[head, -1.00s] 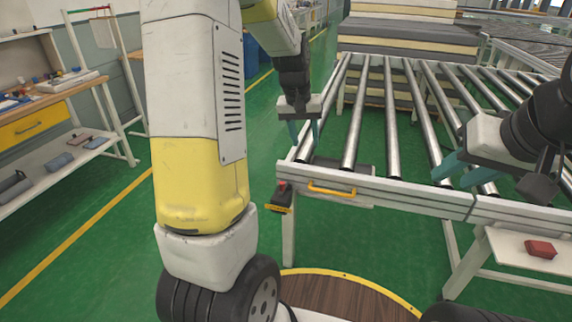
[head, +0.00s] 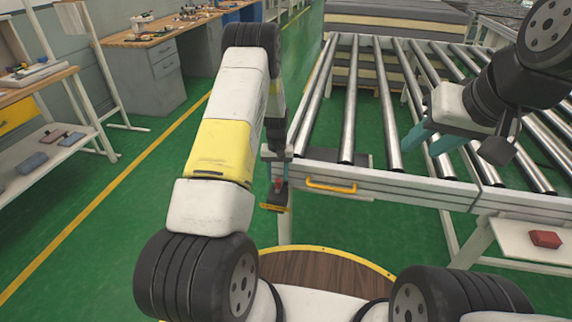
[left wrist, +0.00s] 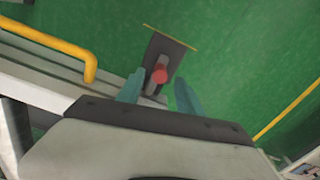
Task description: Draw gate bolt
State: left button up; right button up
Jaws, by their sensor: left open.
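The bolt appears as a red knob (head: 278,183) on a dark plate with a yellow edge, at the near left corner of the roller table. My left gripper (head: 281,170) is just above it, partly hidden by my arm in the head view. In the left wrist view, the open teal fingers (left wrist: 158,92) stand on either side of the red knob (left wrist: 160,74), with gaps visible. A yellow handle (head: 331,187) is on the table's front rail, right of the knob. My right gripper (head: 430,143) is open and empty over the rollers.
The roller table (head: 400,185) fills the right, with stacked mattresses (head: 395,18) behind it. A red block (head: 545,239) lies on a low white shelf at the right. Workbenches line the left. Green floor between them is clear.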

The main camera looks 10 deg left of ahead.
aim_at(278, 180)
pick_arm(q)
jog(key=shift+f, duration=1.65)
jog(key=shift+c, duration=0.4)
grip_shut()
